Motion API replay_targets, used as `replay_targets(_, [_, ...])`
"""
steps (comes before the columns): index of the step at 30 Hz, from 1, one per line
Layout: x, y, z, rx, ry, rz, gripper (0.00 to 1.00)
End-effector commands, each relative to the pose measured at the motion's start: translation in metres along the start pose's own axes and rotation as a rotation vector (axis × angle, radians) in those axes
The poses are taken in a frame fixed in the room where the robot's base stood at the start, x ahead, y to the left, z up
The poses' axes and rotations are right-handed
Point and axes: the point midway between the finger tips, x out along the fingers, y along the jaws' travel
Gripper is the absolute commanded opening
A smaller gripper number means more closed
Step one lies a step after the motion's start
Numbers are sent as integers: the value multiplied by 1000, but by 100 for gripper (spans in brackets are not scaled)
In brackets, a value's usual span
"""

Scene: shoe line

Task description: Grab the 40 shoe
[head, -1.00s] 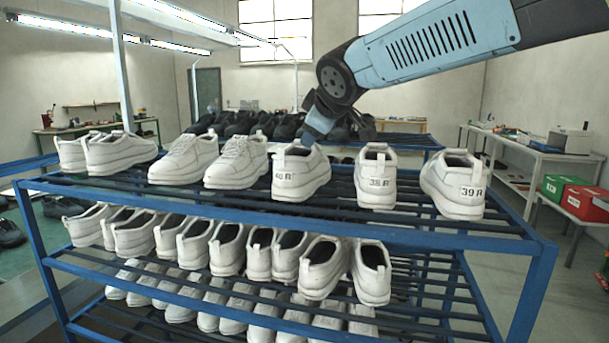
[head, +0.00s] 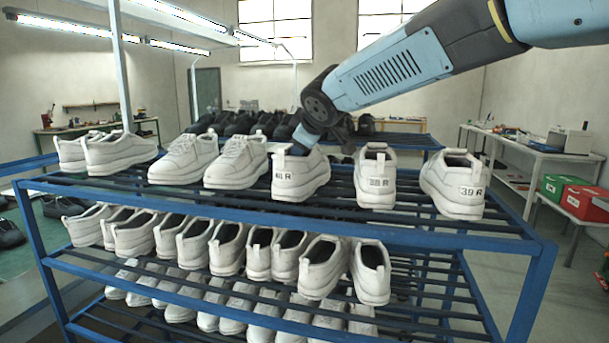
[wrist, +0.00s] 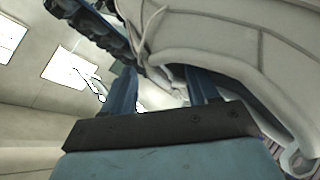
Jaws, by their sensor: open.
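The shoe whose heel label appears to read 40 R (head: 300,174) is white and stands heel toward me on the top shelf. My gripper (head: 305,138) is right at its collar opening in the head view, tilted down from the upper right. In the wrist view my gripper (wrist: 160,82) shows two blue fingers spread apart, with a large white shoe (wrist: 230,45) close at the right, its edge next to the right finger. I cannot tell whether a finger is inside the shoe or touching it.
A shoe marked 38 R (head: 376,180) stands just to the right, and one marked 39 R (head: 456,185) beyond it. Other white shoes (head: 237,162) stand to the left. The blue rack (head: 540,285) holds more shoes below. Dark shoes (head: 240,124) sit behind.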

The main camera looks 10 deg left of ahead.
Motion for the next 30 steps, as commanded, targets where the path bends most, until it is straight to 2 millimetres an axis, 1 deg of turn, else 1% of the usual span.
replay_targets(1, [0, 0, 0, 0, 0, 0, 59])
replay_targets(2, [0, 0, 0, 0, 0, 0, 56])
replay_targets(19, [0, 0, 0, 0, -1, -1, 2])
replay_targets(20, [0, 0, 0, 0, -1, -1, 0])
replay_targets(30, [0, 0, 2, 1, -3, 0, 0])
